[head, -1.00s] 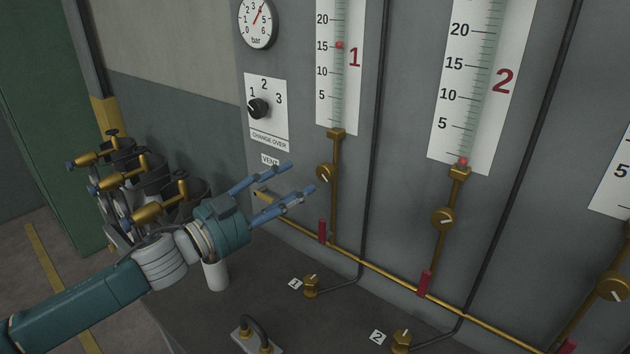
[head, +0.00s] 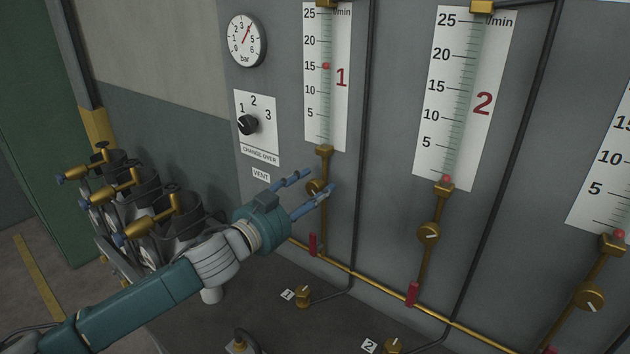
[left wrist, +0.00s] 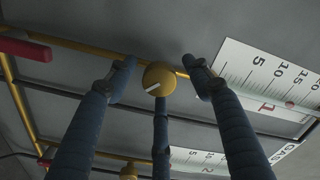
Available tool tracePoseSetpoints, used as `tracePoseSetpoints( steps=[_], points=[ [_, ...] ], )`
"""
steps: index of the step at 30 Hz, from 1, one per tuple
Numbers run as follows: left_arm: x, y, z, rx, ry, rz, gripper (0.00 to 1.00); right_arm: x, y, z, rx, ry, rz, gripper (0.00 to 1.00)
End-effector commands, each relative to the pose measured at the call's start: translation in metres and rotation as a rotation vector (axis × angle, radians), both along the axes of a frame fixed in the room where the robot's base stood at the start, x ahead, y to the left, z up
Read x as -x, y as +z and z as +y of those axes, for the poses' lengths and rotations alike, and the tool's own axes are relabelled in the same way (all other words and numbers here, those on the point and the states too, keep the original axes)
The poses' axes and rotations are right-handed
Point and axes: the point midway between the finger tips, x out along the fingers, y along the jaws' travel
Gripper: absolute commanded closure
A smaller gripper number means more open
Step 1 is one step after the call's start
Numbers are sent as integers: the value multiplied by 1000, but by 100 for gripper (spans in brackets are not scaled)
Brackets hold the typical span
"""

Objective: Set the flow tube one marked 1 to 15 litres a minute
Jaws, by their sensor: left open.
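Flow tube 1 (head: 324,110) is a white scale with a red 1 on the grey panel. Its red float (head: 326,66) stands at the 15 mark in the head view. Below it is its brass knob (head: 316,187), partly hidden by my fingers. My left gripper (head: 314,186) is open in front of the knob. In the left wrist view the knob (left wrist: 159,78) with its white pointer line sits between the open fingers (left wrist: 160,75), with no clear contact. The tube 1 scale (left wrist: 262,80) lies right of it. My right gripper is not in view.
Tube 2 (head: 464,100) has its float at the bottom and its own knob (head: 428,233). A red-handled valve (head: 313,244) sits on the brass pipe below knob 1. The change-over switch (head: 248,125) and vent label are left. Gas cylinders (head: 160,215) stand beyond my arm.

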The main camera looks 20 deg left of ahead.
Motion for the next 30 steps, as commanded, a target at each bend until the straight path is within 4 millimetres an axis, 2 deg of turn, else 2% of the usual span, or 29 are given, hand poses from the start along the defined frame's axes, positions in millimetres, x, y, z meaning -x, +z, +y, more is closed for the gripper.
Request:
tracePoseSetpoints(
  steps=[4,13,20,30],
  points=[
    [-10,1,-4,0,0,0,49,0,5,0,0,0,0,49],
    [-12,-1,-5,-1,-1,0,49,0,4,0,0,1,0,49],
    [-12,0,-5,-1,0,0,95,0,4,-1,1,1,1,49],
    [-12,0,-5,76,-2,27,95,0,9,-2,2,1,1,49]
  ],
)
